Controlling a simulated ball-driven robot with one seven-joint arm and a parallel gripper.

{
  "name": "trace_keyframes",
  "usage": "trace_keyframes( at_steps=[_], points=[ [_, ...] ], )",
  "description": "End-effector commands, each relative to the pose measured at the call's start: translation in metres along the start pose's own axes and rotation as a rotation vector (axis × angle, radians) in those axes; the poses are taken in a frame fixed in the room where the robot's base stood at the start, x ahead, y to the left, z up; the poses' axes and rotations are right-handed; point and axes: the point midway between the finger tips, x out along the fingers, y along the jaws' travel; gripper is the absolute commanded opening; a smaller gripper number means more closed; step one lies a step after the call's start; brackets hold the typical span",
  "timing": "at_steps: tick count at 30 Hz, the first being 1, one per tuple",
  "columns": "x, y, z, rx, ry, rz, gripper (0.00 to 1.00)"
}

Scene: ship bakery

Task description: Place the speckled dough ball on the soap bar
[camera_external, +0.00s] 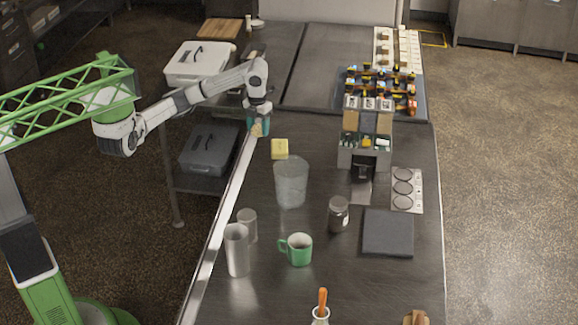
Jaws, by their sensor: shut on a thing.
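The soap bar (279,149) is a pale yellow block on the dark counter, near its left edge. My gripper (257,131) points down above the counter's left edge, a little up and left of the soap bar and apart from it. It is shut on a small pale tan thing (256,130), which looks like the dough ball. The thing is mostly hidden by the fingers, and its speckles are too small to make out. No other dough ball shows.
A translucent tub (291,184) stands just below the soap bar. Metal cups (237,250), a green mug (299,249) and a jar (338,214) stand nearer. A grey organizer (364,150) is to the right. The counter between soap bar and organizer is clear.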

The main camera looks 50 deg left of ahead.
Motion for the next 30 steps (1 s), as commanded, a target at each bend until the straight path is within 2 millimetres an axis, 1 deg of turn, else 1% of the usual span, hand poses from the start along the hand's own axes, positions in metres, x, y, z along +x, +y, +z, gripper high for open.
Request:
trace_keyframes(
  at_steps=[3,5,6,12,13,22,27,30],
  points=[
    [0.013,-0.012,0.024,-0.002,0.005,-0.002,0.25],
    [0.019,-0.017,0.035,-0.001,0.006,-0.001,0.25],
    [0.029,-0.020,0.040,0.000,0.006,-0.003,0.25],
    [0.059,-0.029,0.064,0.000,0.004,0.000,0.25],
    [0.060,-0.029,0.067,0.000,0.002,0.001,0.25],
    [0.077,-0.035,0.080,0.000,0.001,0.002,0.25],
    [0.100,-0.034,0.078,0.000,0.002,0.001,0.25],
    [0.106,-0.034,0.079,0.001,-0.001,0.000,0.25]
  ],
)
